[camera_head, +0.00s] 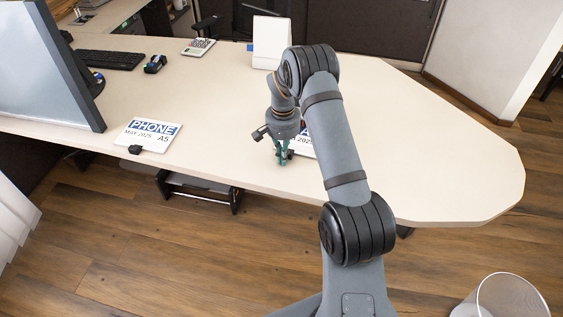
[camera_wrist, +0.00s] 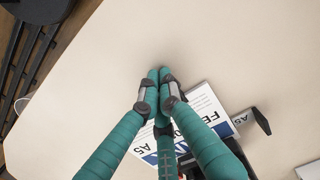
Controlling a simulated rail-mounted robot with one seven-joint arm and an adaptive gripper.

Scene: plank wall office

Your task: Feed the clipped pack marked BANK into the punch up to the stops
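My gripper (camera_head: 283,156) is over the front part of the desk. In the wrist view, its teal fingers (camera_wrist: 160,78) meet at the tips with nothing seen between them. In the head view this pack (camera_head: 306,148) is mostly hidden by my arm. No BANK label is readable, and the punch is not clearly visible.
A pack marked PHONE (camera_head: 150,133), with a black clip (camera_head: 135,150), lies near the desk's (camera_head: 430,150) front edge. A monitor (camera_head: 45,65), keyboard (camera_head: 110,60), calculator (camera_head: 199,46) and white upright block (camera_head: 268,42) stand farther back or left. The desk's right side is clear.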

